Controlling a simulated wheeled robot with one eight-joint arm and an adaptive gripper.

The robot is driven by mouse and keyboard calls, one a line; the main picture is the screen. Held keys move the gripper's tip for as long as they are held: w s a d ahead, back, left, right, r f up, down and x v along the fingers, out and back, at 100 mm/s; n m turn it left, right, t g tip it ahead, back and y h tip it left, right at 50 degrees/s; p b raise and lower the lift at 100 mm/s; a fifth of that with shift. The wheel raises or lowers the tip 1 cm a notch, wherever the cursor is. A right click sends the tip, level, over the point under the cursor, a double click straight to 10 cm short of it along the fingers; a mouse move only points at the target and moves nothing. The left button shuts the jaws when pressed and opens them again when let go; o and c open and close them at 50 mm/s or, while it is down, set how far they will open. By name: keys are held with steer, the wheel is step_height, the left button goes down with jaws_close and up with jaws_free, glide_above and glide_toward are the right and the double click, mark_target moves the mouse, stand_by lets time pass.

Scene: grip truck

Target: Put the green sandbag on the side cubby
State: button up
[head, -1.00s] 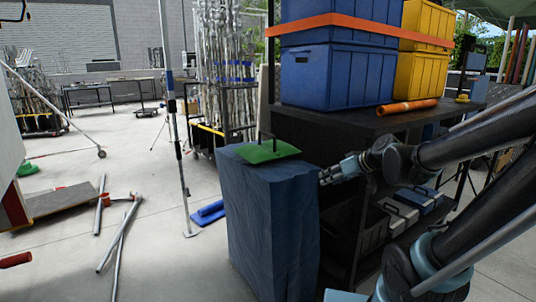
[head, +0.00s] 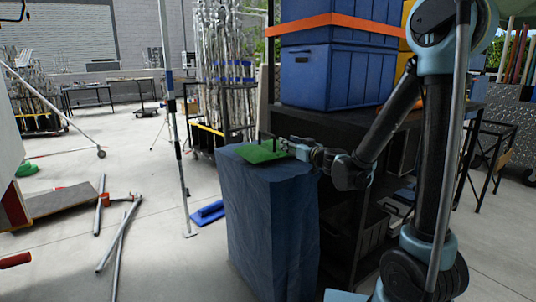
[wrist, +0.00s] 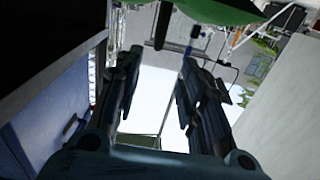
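The green sandbag (head: 258,154) lies flat on top of a tall blue draped block (head: 262,215). A dark handle stands up from it. In the wrist view the green sandbag (wrist: 228,10) shows at the top edge, with its dark handle (wrist: 163,25) just beyond and between the fingertips. My gripper (head: 290,147) reaches in from the right, close by the sandbag's right side. In the wrist view my gripper (wrist: 160,55) has its fingers apart with nothing held. A black cart (head: 345,140) with shelf spaces stands just behind; which space is the side cubby I cannot tell.
Blue crates (head: 325,78) under an orange strap (head: 335,22) stand on the cart. Bins sit on its lower shelf. Metal pipes (head: 120,235) lie on the floor at left, and a thin pole (head: 176,130) stands left of the block.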

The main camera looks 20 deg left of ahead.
mark_target(261, 131)
steer(key=x, duration=1.7)
steer(key=shift+w+a, duration=0.15)
steer(key=shift+w, duration=0.25)
jaws_close()
